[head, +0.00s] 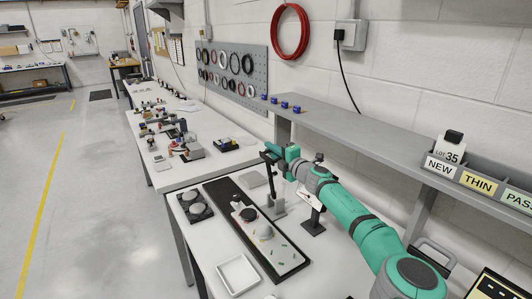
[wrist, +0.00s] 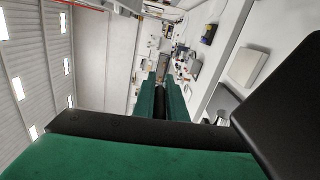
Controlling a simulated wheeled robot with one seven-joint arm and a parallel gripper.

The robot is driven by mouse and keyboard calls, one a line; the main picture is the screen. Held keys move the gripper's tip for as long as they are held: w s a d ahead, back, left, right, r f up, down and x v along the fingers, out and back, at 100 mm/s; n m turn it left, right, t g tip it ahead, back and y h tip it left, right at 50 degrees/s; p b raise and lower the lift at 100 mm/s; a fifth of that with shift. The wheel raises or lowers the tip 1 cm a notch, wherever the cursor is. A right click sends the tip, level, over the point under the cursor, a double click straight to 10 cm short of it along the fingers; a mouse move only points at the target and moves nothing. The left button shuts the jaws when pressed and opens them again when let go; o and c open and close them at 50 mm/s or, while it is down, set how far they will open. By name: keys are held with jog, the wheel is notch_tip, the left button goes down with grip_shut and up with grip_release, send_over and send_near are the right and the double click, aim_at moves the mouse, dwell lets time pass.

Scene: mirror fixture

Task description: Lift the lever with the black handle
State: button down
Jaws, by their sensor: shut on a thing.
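The lever (head: 271,181) stands roughly upright as a dark bar above a grey bracket (head: 272,208) on the bench. Its black handle is at the top, mostly hidden by my gripper (head: 271,154) in the head view. In the wrist view my gripper's green fingers (wrist: 162,98) close on the dark handle (wrist: 160,104), which shows as a narrow strip between them. The lever's lower end and pivot are too small to make out clearly.
A black board with a white plate (head: 283,258) lies left of the bracket. A white tray (head: 222,278) and a dark double-ring holder (head: 195,207) are nearby. A black stand (head: 314,225) is close on the right. A grey shelf (head: 350,143) runs along the wall.

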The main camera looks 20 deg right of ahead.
jog(key=shift+s+d, duration=0.1)
jog(key=shift+d, duration=0.3)
jog(key=c, duration=1.8)
grip_release()
jog(key=shift+r, duration=0.1)
jog(key=shift+a, duration=0.15)
